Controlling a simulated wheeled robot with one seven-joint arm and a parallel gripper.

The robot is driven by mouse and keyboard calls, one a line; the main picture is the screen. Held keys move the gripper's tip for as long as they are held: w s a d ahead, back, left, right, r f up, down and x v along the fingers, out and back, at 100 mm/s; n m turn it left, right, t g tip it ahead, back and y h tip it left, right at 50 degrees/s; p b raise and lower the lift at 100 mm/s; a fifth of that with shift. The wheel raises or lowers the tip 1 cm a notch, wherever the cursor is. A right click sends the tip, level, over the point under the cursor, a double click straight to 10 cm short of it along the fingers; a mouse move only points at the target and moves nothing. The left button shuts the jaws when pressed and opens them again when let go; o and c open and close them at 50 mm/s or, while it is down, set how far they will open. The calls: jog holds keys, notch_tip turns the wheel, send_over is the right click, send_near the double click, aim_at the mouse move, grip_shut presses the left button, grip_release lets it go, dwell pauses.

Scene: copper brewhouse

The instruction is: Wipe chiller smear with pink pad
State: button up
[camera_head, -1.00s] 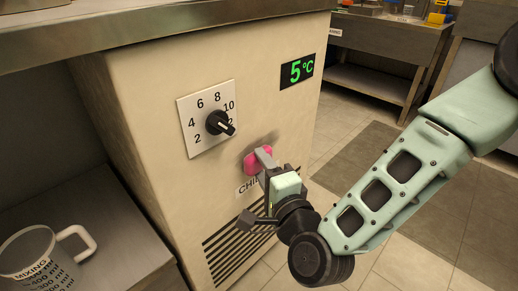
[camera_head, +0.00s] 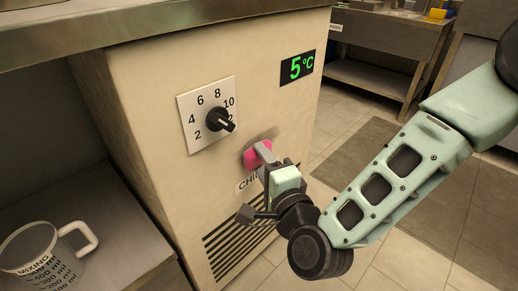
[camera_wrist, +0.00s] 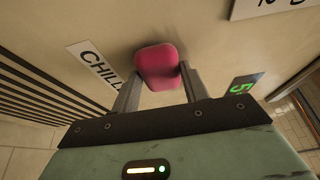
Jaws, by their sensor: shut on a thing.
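The pink pad (camera_head: 256,155) is held between the fingers of my gripper (camera_head: 265,158), against or very close to the front panel of the chiller (camera_head: 150,90). It also shows in the wrist view (camera_wrist: 157,66), with a finger on each side. A dark smear (camera_head: 268,136) shows on the panel around the upper right of the pad. The pad covers part of that area, so the smear's full extent is hidden. My gripper partly covers the chiller's label (camera_head: 247,182). I cannot tell whether the pad touches the panel.
A dial (camera_head: 219,119) with a black knob sits above left of the pad. A green 5 °C display (camera_head: 297,67) is at the upper right. A vent grille (camera_head: 232,250) is below. A mixing jug (camera_head: 40,250) stands on the left shelf. A steel counter edge (camera_head: 150,38) overhangs above.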

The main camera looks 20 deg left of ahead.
jog(key=shift+f, duration=0.2)
jog(key=shift+a+r+p, duration=0.1)
jog(key=shift+r+p, duration=1.25)
jog(key=shift+r, duration=0.2)
jog(key=shift+f+b, duration=1.15)
jog(key=shift+f, duration=0.4)
notch_tip(320, 180, up, 3)
jog(key=p, duration=0.2)
jog(key=shift+w+r+p, duration=0.1)
jog(key=shift+r+p, duration=0.05)
jog(key=shift+p, duration=0.15)
